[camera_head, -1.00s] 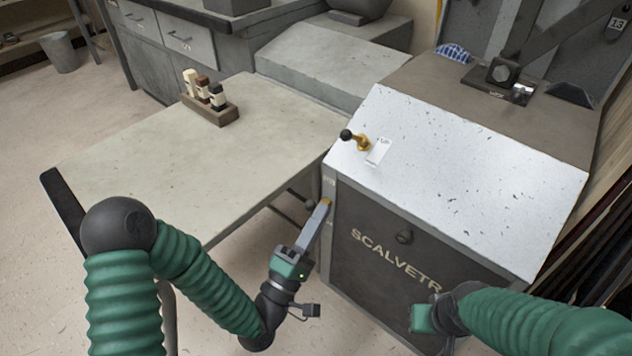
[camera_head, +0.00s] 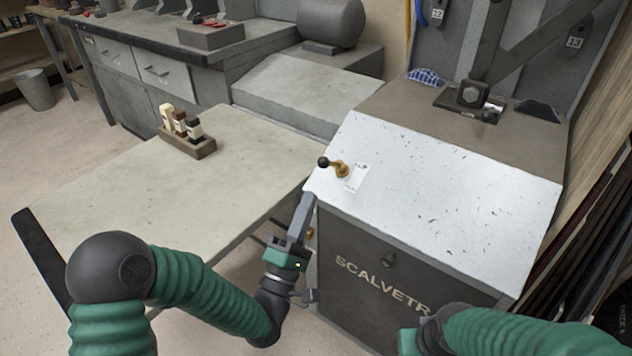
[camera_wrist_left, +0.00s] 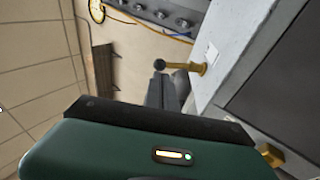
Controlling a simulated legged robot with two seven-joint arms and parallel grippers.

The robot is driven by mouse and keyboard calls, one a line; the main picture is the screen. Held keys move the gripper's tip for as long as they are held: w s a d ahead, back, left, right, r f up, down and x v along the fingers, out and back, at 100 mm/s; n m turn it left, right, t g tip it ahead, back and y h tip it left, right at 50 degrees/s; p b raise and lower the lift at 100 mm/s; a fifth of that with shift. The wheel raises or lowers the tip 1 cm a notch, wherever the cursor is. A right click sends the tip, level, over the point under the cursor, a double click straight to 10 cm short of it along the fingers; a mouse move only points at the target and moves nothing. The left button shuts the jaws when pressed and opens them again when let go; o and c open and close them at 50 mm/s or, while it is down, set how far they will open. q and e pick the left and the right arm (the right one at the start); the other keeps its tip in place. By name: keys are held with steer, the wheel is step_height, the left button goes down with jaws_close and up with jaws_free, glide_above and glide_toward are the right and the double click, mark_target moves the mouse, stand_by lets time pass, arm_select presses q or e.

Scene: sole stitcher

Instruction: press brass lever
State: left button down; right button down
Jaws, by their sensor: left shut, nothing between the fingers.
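The brass lever (camera_head: 341,169) with a black ball knob sticks out to the left from the sloped white top of the machine, beside a small white label (camera_head: 357,178). It also shows in the left wrist view (camera_wrist_left: 186,66), beyond my fingers. My left gripper (camera_head: 307,201) is shut and empty. Its fingertips are just below and left of the lever, by the machine's left front corner, apart from the knob. In the left wrist view the shut fingers (camera_wrist_left: 162,92) point toward the knob. My right gripper (camera_head: 415,342) shows only in part at the bottom, its fingers hidden.
The grey machine (camera_head: 430,200) marked SCALVETR fills the right. A pale table (camera_head: 110,205) stands to the left with a wooden rack of bottles (camera_head: 187,143). A brass fitting (camera_wrist_left: 270,155) is low on the machine's side.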

mark_target(330, 165)
arm_select(q)
steer(key=b+x, duration=0.1)
steer(key=x, duration=0.4)
steer(key=shift+b, duration=0.35)
steer(key=shift+r, duration=0.1)
